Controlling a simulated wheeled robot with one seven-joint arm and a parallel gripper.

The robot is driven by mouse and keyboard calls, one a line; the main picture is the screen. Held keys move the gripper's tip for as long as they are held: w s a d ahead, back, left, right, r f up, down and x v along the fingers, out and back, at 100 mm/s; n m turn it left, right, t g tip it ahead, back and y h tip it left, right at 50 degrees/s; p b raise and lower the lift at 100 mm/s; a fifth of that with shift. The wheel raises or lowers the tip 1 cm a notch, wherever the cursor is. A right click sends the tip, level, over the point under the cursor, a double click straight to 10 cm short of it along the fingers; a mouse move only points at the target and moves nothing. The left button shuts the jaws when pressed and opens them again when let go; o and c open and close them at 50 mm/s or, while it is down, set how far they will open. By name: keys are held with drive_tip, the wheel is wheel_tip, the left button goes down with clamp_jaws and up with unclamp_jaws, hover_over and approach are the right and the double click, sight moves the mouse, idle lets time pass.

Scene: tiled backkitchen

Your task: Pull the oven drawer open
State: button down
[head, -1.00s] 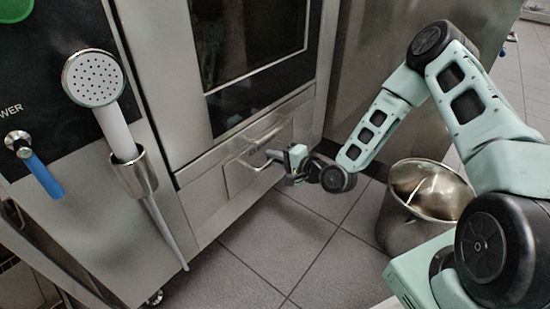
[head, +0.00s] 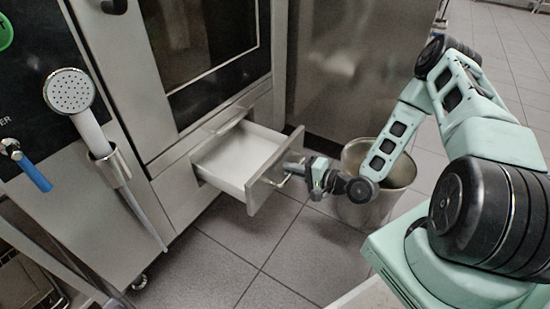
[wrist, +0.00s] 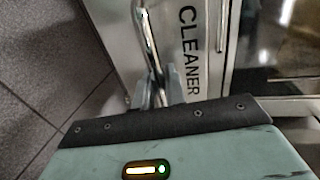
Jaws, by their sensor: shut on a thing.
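The oven drawer (head: 233,160) is pulled well out of the oven's lower front in the head view. Its white inside shows and looks empty. The drawer front carries a metal bar handle. My gripper (head: 290,170) is at the drawer front, shut on this handle. In the wrist view my gripper's fingers (wrist: 160,92) close around the shiny handle bar (wrist: 148,35), beside a metal drawer front marked "CLEANER" (wrist: 189,50).
The oven (head: 165,100) stands behind the drawer, with a hand shower (head: 88,125) on its left panel. A metal bin (head: 366,208) stands on the floor right of my gripper, close to my arm. The tiled floor (head: 255,240) in front of the drawer is clear.

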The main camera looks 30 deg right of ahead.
drive_tip(key=shift+f+v, duration=0.15)
drive_tip(key=shift+v, duration=0.55)
drive_tip(key=shift+f+v, duration=0.15)
drive_tip(key=shift+v, duration=0.5)
drive_tip(key=c, duration=1.5)
unclamp_jaws()
drive_tip(key=shift+c, duration=0.2)
drive_tip(key=p+v, duration=0.5)
drive_tip(key=v, duration=1.2)
drive_tip(key=shift+s+d+p, duration=0.2)
drive_tip(key=shift+p, duration=0.2)
